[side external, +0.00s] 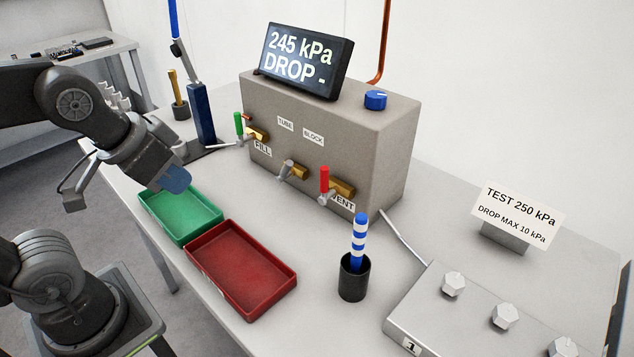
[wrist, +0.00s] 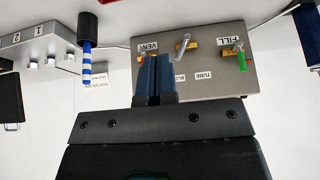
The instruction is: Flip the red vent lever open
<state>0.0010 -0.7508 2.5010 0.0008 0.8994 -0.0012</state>
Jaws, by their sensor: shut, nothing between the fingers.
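The red vent lever (side external: 324,180) stands upright on its brass valve (side external: 343,188) at the right of the grey box's (side external: 320,140) front, by the VENT label. In the wrist view, the vent valve's brass (wrist: 141,57) shows just beyond my fingertips, and the fingers hide part of the lever. My gripper (side external: 172,178) is over the green tray in the side view, left of the box and apart from the lever. In the wrist view my gripper's blue fingers (wrist: 155,75) are together with nothing between them.
A green-handled fill lever (side external: 239,124) and a middle valve (side external: 291,171) share the box front. A green tray (side external: 208,236) and a red tray (side external: 283,305) lie before it. A black cup (side external: 354,282) holds a blue-and-white striped stick (side external: 359,240). The display (side external: 305,60) reads 245 kPa.

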